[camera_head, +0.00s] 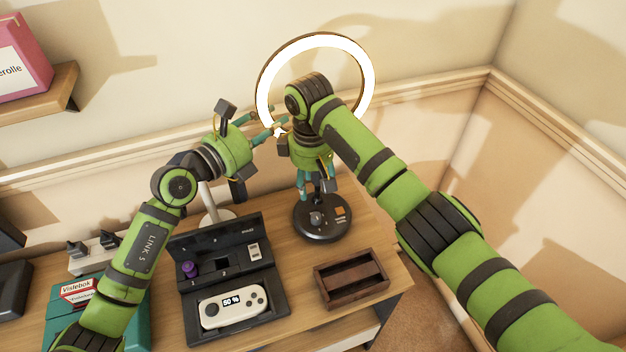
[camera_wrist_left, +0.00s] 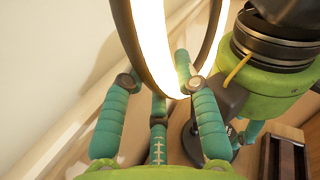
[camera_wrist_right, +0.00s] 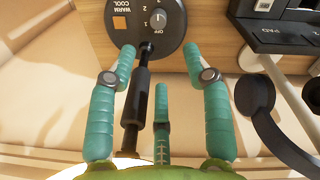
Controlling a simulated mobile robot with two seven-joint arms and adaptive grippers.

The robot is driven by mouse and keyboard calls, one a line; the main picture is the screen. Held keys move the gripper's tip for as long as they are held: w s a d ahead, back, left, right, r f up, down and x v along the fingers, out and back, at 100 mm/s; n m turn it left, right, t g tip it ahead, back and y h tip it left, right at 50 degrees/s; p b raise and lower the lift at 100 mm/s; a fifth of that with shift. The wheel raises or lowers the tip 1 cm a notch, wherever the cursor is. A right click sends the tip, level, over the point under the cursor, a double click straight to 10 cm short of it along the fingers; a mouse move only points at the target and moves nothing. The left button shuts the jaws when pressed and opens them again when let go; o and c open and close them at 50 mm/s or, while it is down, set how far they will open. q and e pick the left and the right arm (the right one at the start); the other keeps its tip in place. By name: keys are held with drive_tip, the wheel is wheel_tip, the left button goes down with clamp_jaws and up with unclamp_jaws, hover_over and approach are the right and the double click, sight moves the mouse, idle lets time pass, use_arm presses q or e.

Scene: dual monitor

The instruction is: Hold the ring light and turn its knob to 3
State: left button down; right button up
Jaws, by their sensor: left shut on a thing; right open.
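The ring light has a glowing white ring (camera_head: 365,75) and a round dark base (camera_head: 322,228) on the desk. My left gripper (camera_head: 277,127) is shut on the ring's lower left rim; the left wrist view shows the ring (camera_wrist_left: 152,45) between its fingers (camera_wrist_left: 165,78). My right gripper (camera_head: 313,190) is open and points down just above the base. In the right wrist view its fingers (camera_wrist_right: 158,58) are apart, with the dark pole (camera_wrist_right: 138,105) near the left one. The grey knob (camera_wrist_right: 158,19) lies beyond the fingertips, beside OFF, 1 and 2 marks; its exact setting is unclear.
A black open case (camera_head: 228,265) holding a white controller (camera_head: 232,307) lies left of the base. A brown wooden tray (camera_head: 351,285) lies in front of the base near the desk's right edge. A teal box (camera_head: 125,310) is at the left, and the wall is close behind.

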use_arm(q)
drive_tip(key=shift+f, duration=0.2)
drive_tip(key=c, duration=0.9)
unclamp_jaws()
drive_tip(key=shift+o, duration=0.2)
drive_tip(key=shift+r, duration=0.1)
